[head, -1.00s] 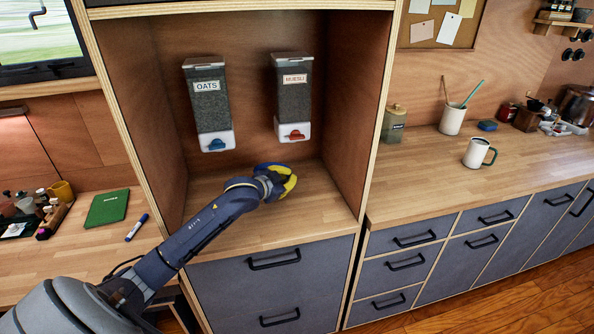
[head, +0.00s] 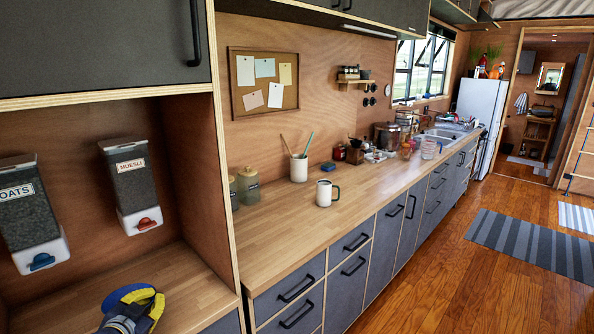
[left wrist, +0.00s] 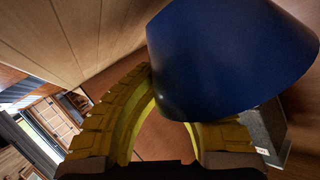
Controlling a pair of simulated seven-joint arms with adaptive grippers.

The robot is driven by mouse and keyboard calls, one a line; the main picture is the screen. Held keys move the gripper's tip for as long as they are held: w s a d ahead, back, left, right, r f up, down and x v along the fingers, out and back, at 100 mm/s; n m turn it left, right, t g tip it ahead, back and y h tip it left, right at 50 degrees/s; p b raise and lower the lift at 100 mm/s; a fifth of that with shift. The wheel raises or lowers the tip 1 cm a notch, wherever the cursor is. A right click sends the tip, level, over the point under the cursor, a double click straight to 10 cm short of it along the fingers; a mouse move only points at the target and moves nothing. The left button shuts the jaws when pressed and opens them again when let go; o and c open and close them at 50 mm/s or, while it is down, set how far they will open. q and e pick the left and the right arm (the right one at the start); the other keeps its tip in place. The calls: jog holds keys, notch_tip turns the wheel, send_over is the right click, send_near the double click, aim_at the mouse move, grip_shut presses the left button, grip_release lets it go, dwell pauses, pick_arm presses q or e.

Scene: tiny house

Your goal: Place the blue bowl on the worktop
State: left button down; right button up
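The blue bowl (head: 120,297) shows as a blue rim at the bottom left of the head view, in the alcove below the dispensers. It fills much of the left wrist view (left wrist: 235,55). My left gripper (head: 146,302) has yellow fingers shut on the bowl's edge; the fingers also show in the left wrist view (left wrist: 168,100). The head view cuts off its wrist. I cannot tell whether the bowl touches the alcove surface. The worktop (head: 300,225) lies to the right, beyond the alcove's side panel. My right gripper is not in view.
The alcove's side panel (head: 222,180) stands between the bowl and the worktop. A white mug (head: 324,193), glass jars (head: 248,186) and a utensil pot (head: 298,168) stand on the worktop. Its near left part is clear. Oats (head: 30,215) and muesli (head: 130,185) dispensers hang in the alcove.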

aim_at(138, 285)
pick_arm(q)
jog(key=s+d+r, duration=0.2)
jog(key=d+r, duration=0.1)
jog(key=d, duration=0.6)
jog(key=s+d+r, duration=0.2)
jog(key=d, duration=0.8)
jog(key=a+f, duration=0.1)
jog(key=a, duration=0.3)
jog(key=w+a+f, duration=0.1)
jog(key=a+f, duration=0.1)
jog(key=a, duration=0.3)
jog(key=w+a+f, duration=0.1)
jog(key=a, duration=0.3)
jog(key=shift+w+a+f, duration=0.15)
jog(key=shift+a, duration=0.05)
jog(key=w+a, duration=0.1)
jog(key=a, duration=0.3)
jog(key=w+a, duration=0.1)
jog(key=a, duration=0.3)
jog(key=w+a, duration=0.2)
jog(key=a, duration=0.1)
jog(key=shift+a, duration=0.4)
jog(key=shift+w+a, duration=0.2)
jog(key=shift+a, duration=0.1)
jog(key=shift+w+d+h, duration=0.2)
jog(key=shift+w+h, duration=0.05)
jog(key=shift+h, duration=0.05)
jog(key=shift+w+d+r+m, duration=0.1)
jog(key=shift+d+r+m, duration=0.2)
jog(key=shift+d+r, duration=0.1)
